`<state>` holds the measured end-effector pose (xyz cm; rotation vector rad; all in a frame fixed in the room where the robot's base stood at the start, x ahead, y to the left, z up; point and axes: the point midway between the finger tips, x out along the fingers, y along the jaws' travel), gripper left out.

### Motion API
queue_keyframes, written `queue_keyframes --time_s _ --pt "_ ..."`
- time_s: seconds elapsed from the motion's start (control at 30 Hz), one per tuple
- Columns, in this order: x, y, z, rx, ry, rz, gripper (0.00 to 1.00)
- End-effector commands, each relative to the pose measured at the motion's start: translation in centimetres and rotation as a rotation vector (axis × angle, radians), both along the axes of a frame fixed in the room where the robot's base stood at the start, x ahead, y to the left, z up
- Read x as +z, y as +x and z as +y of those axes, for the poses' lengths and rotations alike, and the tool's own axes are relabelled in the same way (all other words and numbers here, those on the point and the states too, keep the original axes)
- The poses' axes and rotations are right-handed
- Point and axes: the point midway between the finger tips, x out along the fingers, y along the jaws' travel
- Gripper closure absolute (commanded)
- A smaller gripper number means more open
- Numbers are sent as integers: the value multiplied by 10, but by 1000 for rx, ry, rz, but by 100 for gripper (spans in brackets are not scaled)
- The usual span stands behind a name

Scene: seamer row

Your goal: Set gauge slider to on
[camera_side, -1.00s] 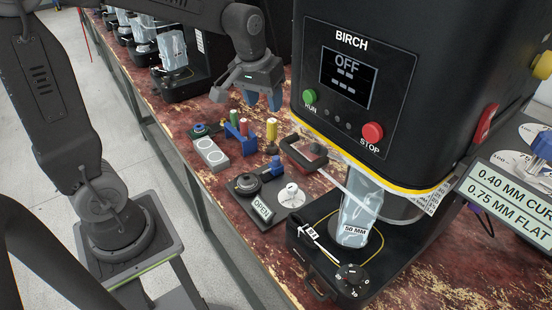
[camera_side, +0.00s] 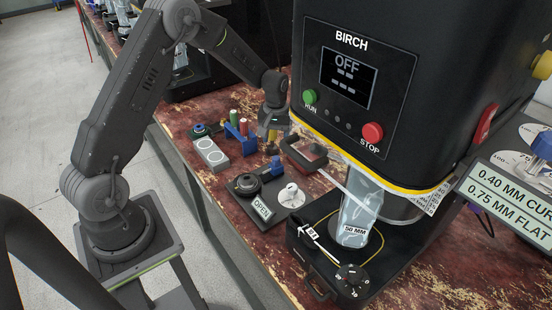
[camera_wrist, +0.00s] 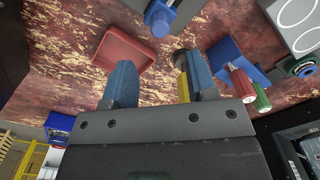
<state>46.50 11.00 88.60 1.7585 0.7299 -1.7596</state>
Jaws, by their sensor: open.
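No part is clearly labelled as the gauge slider, so I cannot tell which it is. A blue block (camera_side: 275,166) stands on the dark panel with the OPEN label (camera_side: 262,210); the block also shows at the top of the wrist view (camera_wrist: 160,18). My gripper (camera_wrist: 160,82) is open, with two blue fingers apart above the table. A yellow cylinder (camera_wrist: 182,82) shows close beside the right finger, partly hidden by it. In the side view my gripper (camera_side: 270,122) is beside the black BIRCH machine, its fingers hard to make out.
The BIRCH machine (camera_side: 350,120) reads OFF. A red tray (camera_wrist: 124,48) lies near the left finger. A blue holder (camera_wrist: 232,62) with red and green cylinders and a grey two-circle block (camera_side: 211,153) stand nearby.

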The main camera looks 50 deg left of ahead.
Motion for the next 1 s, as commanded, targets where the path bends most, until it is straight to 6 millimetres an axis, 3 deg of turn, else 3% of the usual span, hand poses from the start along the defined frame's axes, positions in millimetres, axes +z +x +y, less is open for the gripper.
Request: queue_keyframes --time_s 0.2,0.43,0.87,1.0 --pt "-47 -1 -1 -1 -1 4 48" --pt "-79 0 0 -1 -1 1 48" --pt "-89 0 0 -2 0 -1 48" --pt "-89 0 0 -2 0 -1 59"
